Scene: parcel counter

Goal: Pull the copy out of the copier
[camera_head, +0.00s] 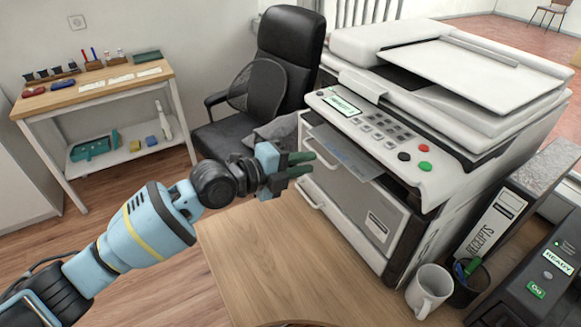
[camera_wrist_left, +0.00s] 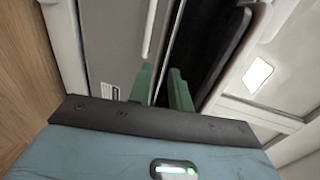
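The white copier (camera_head: 400,215) stands on the right of the wooden counter. The copy (camera_head: 345,152), a pale sheet with blue print, lies in the dark output slot below the button panel. My left gripper (camera_head: 311,163) is just left of the slot, its two green fingers pointing at the copy's outer end. In the left wrist view the fingers (camera_wrist_left: 160,82) stand apart in front of the copier's grey front and the dark slot. I see nothing held between them. I cannot tell whether they touch the sheet. My right gripper is out of view.
A white mug (camera_head: 429,290), a dark pen cup (camera_head: 468,283), a receipts binder (camera_head: 497,225) and a black device (camera_head: 540,275) stand right of the counter's clear front area (camera_head: 270,260). An office chair (camera_head: 285,75) and a side table (camera_head: 95,88) are behind.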

